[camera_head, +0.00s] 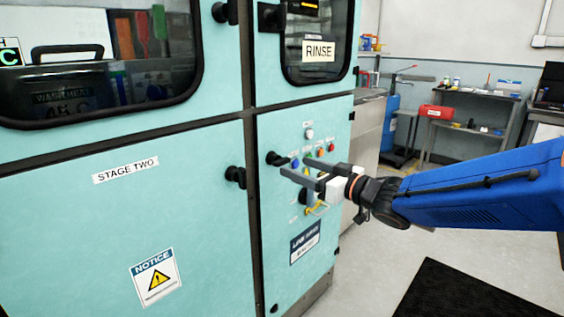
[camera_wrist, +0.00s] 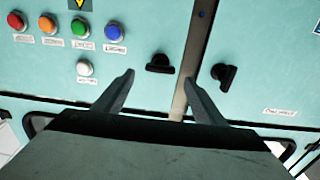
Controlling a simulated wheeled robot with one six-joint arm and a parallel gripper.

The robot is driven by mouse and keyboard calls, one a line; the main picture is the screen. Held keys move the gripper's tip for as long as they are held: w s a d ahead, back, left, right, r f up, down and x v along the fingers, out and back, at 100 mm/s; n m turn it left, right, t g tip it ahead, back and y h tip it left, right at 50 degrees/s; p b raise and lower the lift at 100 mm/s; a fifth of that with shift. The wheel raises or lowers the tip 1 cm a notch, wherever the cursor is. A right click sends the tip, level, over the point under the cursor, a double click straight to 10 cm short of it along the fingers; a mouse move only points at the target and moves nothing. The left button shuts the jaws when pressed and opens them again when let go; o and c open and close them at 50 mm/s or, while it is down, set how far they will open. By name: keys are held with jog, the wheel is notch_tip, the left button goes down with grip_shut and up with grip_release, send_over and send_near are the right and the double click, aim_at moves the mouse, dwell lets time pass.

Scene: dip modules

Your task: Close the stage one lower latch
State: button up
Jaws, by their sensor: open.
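No panel in view is clearly labelled stage one. A black latch (camera_head: 235,175) is on the right edge of the teal panel labelled STAGE TWO (camera_head: 126,170). A second black latch (camera_head: 275,158) is on the left edge of the button panel to its right. In the wrist view the button-panel latch (camera_wrist: 160,63) shows between the fingertips, its bar roughly level, and the other latch (camera_wrist: 223,73) is right of the right finger, its bar tilted. My gripper (camera_head: 295,167) is open and empty in front of the button panel. Whether it touches anything is unclear.
Coloured buttons (camera_wrist: 82,27) are beside the latch. Upper latches (camera_head: 267,15) flank the seam near the RINSE window (camera_head: 318,50). A black mat (camera_head: 470,290) lies on the floor at right. A bench (camera_head: 470,125) stands behind.

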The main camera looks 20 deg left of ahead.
aim_at(285, 162)
jog(key=x, duration=0.7)
jog(key=shift+a, duration=0.15)
jog(key=c, duration=1.1)
